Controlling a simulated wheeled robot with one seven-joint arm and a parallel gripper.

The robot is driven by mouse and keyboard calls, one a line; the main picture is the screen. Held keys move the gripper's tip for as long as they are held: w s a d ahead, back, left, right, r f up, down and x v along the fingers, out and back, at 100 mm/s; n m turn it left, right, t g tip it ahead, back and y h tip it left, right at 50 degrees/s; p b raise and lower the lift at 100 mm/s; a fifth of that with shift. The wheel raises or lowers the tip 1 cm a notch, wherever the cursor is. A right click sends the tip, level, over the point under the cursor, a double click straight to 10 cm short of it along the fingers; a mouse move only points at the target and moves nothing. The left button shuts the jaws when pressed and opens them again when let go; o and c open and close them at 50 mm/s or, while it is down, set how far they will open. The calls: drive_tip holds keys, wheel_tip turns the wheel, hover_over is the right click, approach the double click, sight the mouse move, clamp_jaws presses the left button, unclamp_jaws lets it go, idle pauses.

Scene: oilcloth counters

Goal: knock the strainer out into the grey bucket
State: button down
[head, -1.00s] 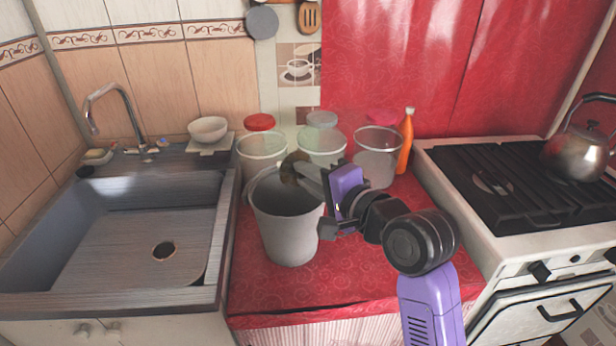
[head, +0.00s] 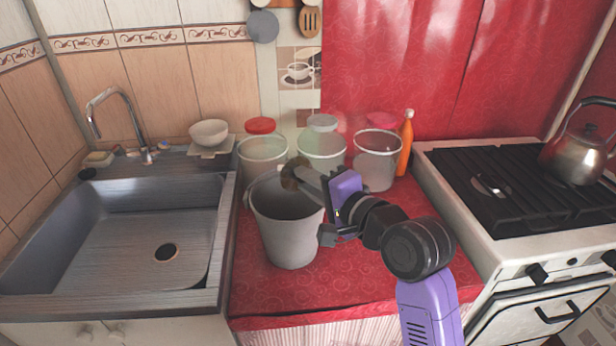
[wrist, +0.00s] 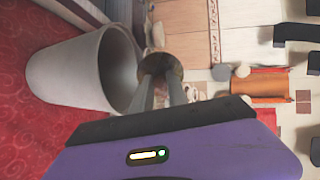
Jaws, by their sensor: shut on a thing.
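The grey bucket (head: 288,235) stands upright on the red oilcloth between the sink and the stove. My gripper (head: 318,184) is at the bucket's right rim, reaching left over its mouth. It is shut on the strainer (head: 290,174), whose brownish round end shows above the back part of the bucket's opening. In the wrist view the strainer (wrist: 160,67) sits between the fingers as a round brownish disc, beside the mouth of the bucket (wrist: 75,72). I cannot tell whether the strainer touches the rim. The bottom inside the bucket is hidden.
Several clear jars (head: 322,152) stand behind the bucket, with an orange bottle (head: 405,143) at their right. The sink (head: 140,235) is to the left, the stove (head: 520,190) with a kettle (head: 577,155) to the right. Red cloth (head: 270,298) in front is clear.

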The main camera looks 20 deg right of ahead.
idle(0.3)
drive_tip(key=shift+r+p, duration=0.8)
drive_tip(key=shift+p, duration=0.2)
drive_tip(key=shift+f, duration=0.75)
